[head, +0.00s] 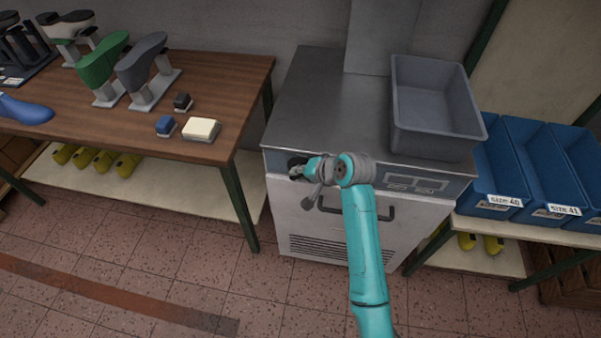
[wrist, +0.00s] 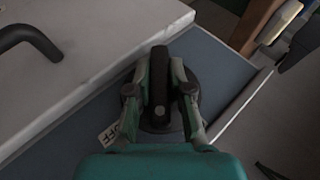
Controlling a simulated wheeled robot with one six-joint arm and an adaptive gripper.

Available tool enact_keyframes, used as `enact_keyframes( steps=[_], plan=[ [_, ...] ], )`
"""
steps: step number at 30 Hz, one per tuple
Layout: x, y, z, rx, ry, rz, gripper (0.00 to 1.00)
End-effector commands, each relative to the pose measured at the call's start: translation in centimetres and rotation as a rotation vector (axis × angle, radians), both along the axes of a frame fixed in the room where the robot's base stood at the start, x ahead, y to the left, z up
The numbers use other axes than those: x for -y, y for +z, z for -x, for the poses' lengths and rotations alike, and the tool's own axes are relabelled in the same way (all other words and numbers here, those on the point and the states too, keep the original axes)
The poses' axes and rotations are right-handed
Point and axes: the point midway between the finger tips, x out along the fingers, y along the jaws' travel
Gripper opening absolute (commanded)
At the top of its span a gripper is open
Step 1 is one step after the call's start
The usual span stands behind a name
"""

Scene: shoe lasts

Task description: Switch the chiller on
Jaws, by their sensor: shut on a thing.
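The chiller (head: 322,112) is a steel-topped cabinet with a blue-grey front panel, a display and a dark door handle (head: 378,212). My gripper (head: 298,170) is at the left end of its front panel. In the wrist view my gripper (wrist: 160,88) is shut on a black rotary knob (wrist: 160,78), one finger on each side of its raised bar. The bar lies in line with the fingers. A white label reading OFF (wrist: 118,132) shows beside the knob, partly covered by my gripper. Any other label is hidden.
A grey bin (head: 433,137) stands on the chiller's top at the right. A wooden table (head: 215,82) with shoe lasts and small blocks is at the left. Blue size-marked bins (head: 498,203) stand on a shelf at the right. The tiled floor in front is clear.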

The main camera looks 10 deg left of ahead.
Motion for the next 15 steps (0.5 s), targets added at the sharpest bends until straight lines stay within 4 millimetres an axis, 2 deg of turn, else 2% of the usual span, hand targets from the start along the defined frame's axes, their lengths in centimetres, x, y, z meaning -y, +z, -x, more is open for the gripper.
enact_keyframes(
  steps=[15],
  plan=[
    [-0.19, -0.02, 0.07, -0.016, 0.003, 0.469, 0.00]
  ],
)
